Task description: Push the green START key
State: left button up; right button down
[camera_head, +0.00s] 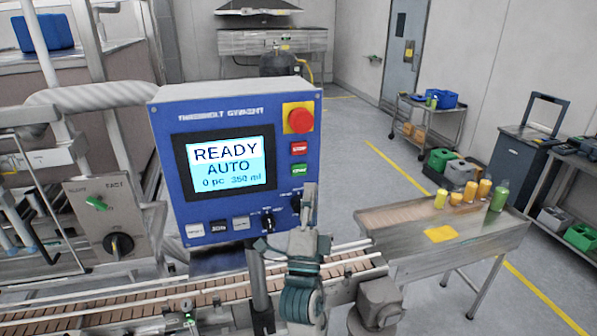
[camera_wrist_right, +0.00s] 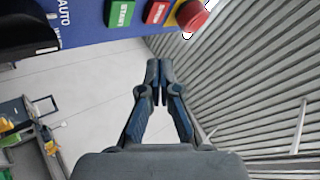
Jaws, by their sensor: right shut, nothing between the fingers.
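The green START key (camera_head: 299,170) sits on the right side of the blue control panel (camera_head: 166,160), just below the red STOP key (camera_head: 299,148). The START key also shows at the top of the right wrist view (camera_wrist_right: 121,13), with the STOP key (camera_wrist_right: 156,12) beside it. My right gripper (camera_head: 309,188) is shut and empty in front of the panel's lower right, below the START key in the head view. In the right wrist view its fingertips (camera_wrist_right: 159,68) are together, apart from both keys. My left gripper is not in view.
A red emergency knob (camera_head: 300,120) on a yellow plate is above the STOP key. The panel screen (camera_head: 228,166) reads READY AUTO. A conveyor (camera_head: 120,302) runs below the panel. A metal table (camera_head: 400,218) with several bottles stands to the right.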

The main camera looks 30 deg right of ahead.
aim_at(299, 170)
jog(key=w, duration=0.2)
jog(key=w+d+b, duration=0.1)
jog(key=w, duration=0.2)
jog(key=shift+w+d+b, duration=0.15)
jog(key=shift+b, duration=0.15)
jog(key=shift+d, duration=0.1)
dwell(1.1)
jog(key=shift+w, duration=0.15)
jog(key=shift+w+b, duration=0.15)
jog(key=shift+b, duration=0.2)
